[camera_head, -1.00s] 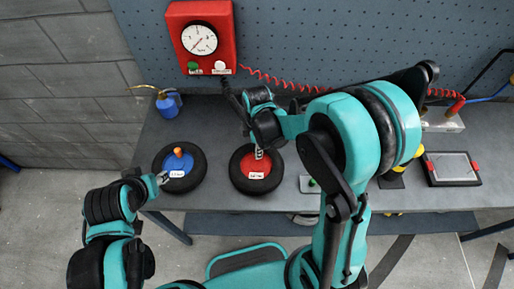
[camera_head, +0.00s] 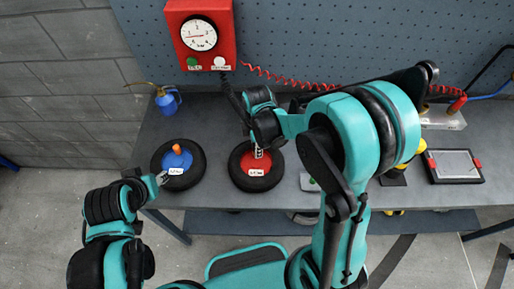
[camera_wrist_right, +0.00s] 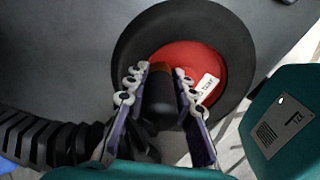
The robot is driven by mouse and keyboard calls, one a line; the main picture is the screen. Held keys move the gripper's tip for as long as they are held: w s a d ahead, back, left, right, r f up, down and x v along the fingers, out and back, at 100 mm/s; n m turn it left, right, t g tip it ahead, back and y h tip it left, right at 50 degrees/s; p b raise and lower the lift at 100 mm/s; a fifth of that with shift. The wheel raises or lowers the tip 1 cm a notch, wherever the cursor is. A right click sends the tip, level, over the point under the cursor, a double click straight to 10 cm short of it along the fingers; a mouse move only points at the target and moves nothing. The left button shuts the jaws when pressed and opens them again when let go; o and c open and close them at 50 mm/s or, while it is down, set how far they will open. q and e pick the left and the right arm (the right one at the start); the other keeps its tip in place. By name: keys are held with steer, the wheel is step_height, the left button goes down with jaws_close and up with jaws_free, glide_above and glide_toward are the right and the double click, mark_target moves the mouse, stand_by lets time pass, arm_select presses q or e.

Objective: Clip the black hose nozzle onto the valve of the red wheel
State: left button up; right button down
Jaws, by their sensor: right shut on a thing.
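The red wheel (camera_head: 236,170) lies flat on the bench, a black tyre around a red hub with a white label. My right gripper (camera_head: 259,152) is over the back part of its hub. In the right wrist view my right gripper (camera_wrist_right: 160,88) is shut on the black hose nozzle (camera_wrist_right: 159,104), in front of the red hub (camera_wrist_right: 205,62). A brownish-orange bit shows just beyond the nozzle; I cannot tell whether the nozzle sits on the valve. My left gripper (camera_head: 161,179) is beside the blue wheel (camera_head: 190,181); its jaw opening is too small to judge.
A red gauge box (camera_head: 229,48) hangs on the pegboard, with a red coiled hose (camera_head: 285,80) running right. A blue oil can (camera_head: 168,104) stands at the back left. A framed tablet-like panel (camera_head: 455,166) lies at the right. My right arm covers the bench middle.

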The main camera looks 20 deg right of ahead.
arm_select(q)
steer(key=shift+f, duration=0.2)
arm_select(e)
steer(key=shift+s+a+f, duration=0.1)
steer(key=shift+s+f, duration=0.2)
steer(key=shift+f, duration=0.05)
steer(key=c, duration=1.2)
jaws_free()
steer(key=shift+w+f, duration=0.15)
steer(key=shift+w, duration=0.2)
steer(key=shift+s+r, duration=0.15)
steer(key=shift+r, duration=0.05)
arm_select(q)
steer(key=shift+w, duration=0.2)
